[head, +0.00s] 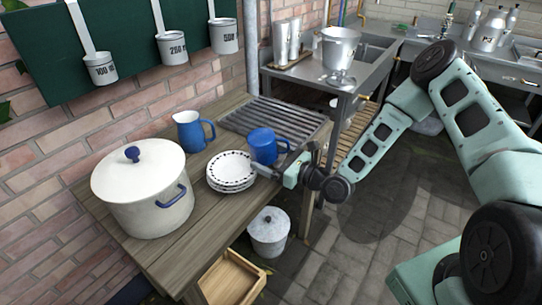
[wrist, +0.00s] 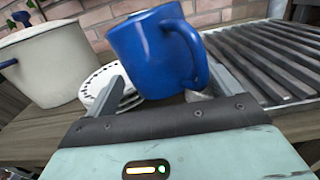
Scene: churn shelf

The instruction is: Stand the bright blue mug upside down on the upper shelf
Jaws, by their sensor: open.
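The bright blue mug (head: 263,146) is at the right end of the wooden bench top, beside the slatted metal rack. Its handle points right. In the wrist view the mug (wrist: 148,52) fills the space ahead of my gripper, tilted in the picture, with its handle near the right finger. My gripper (head: 266,172) is open, low at the bench's right edge. In the wrist view its fingers (wrist: 166,84) reach to either side of the mug's lower part. Contact is unclear.
A stack of patterned plates (head: 231,169) is close left of the mug. A large white pot (head: 143,198) and a blue-handled jug (head: 188,134) stand farther left. The slatted rack (head: 272,115) is bare. A lidded pail (head: 268,236) and a wooden crate (head: 232,278) are below.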

